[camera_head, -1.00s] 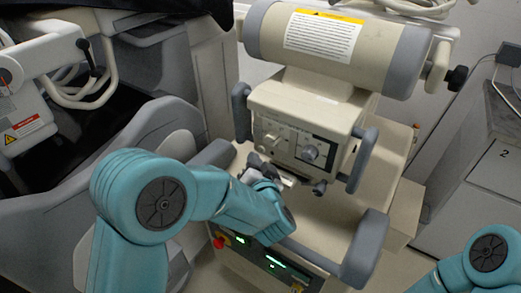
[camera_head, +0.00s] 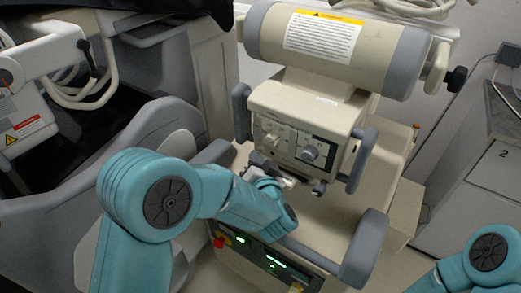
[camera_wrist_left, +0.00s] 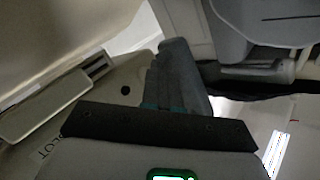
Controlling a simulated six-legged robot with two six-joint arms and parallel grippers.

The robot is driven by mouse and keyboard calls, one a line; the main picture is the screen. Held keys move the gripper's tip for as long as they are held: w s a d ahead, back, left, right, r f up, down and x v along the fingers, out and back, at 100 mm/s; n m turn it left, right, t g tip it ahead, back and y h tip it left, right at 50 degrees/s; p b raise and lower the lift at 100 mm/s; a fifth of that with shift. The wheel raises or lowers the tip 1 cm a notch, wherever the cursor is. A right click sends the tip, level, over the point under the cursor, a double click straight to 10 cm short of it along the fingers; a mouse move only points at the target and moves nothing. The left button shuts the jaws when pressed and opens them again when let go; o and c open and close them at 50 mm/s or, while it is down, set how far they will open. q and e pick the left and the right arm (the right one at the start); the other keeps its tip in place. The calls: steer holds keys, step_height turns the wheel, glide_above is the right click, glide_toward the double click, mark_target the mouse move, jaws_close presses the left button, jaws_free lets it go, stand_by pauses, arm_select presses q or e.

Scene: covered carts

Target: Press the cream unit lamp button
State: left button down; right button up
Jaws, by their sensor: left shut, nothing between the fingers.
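The cream unit (camera_head: 390,160) stands in the middle of the head view, with a control panel (camera_head: 285,140) of knobs and switches under its big cylinder. My left gripper (camera_head: 287,183) is shut and empty, just below and in front of the panel. I cannot tell whether it touches the unit. In the left wrist view the shut fingers (camera_wrist_left: 178,75) point up beside a cream surface with a small dark round spot (camera_wrist_left: 126,90). I cannot tell which control is the lamp button. Only part of my right arm shows, at the lower right; its gripper is out of view.
Grey handles (camera_head: 364,250) stick out around the unit. Its lower front (camera_head: 270,265) carries green displays and a red knob (camera_head: 222,242). A grey padded chair (camera_head: 140,145) stands at the left, and a cabinet marked 2 (camera_head: 490,180) at the right.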

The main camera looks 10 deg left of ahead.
arm_select(q)
steer(key=shift+w+d, duration=0.15)
steer(key=shift+w, duration=0.25)
stand_by(0.4)
stand_by(0.4)
steer(key=shift+s+a, duration=0.3)
steer(key=shift+s, duration=0.5)
steer(key=s, duration=0.1)
steer(key=s+a, duration=0.1)
steer(key=s, duration=0.2)
steer(key=shift+s+a, duration=0.35)
stand_by(0.5)
